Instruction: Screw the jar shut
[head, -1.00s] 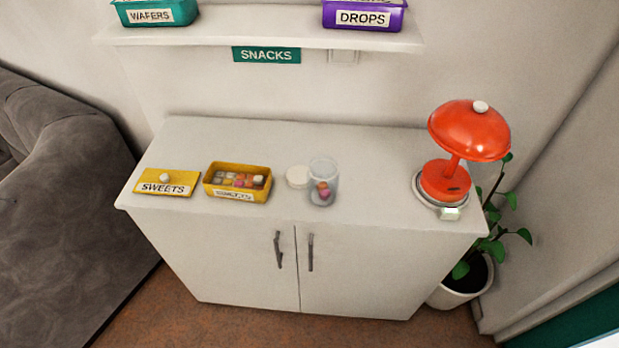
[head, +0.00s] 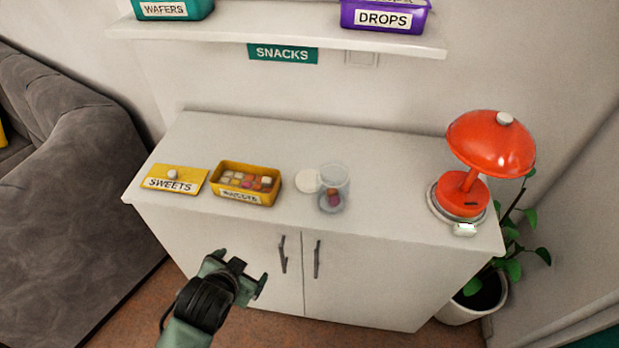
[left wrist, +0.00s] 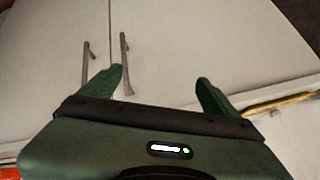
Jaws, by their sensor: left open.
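A clear jar (head: 334,188) with a few sweets inside stands open on the white cabinet top. Its round white lid (head: 307,181) lies flat on the cabinet top just left of the jar. My left gripper (head: 236,267) is open and empty in front of the cabinet doors, below and left of the jar and lid. In the left wrist view its two green fingers (left wrist: 160,82) are spread apart with nothing between them, and cabinet door handles show beyond. My right gripper is not in view.
A yellow box of sweets (head: 219,191) and a yellow SWEETS lid (head: 156,186) sit left on the cabinet top (head: 400,180). A red lamp (head: 490,150) stands at the right end. A shelf (head: 280,35) hangs above. A sofa (head: 70,190) stands left.

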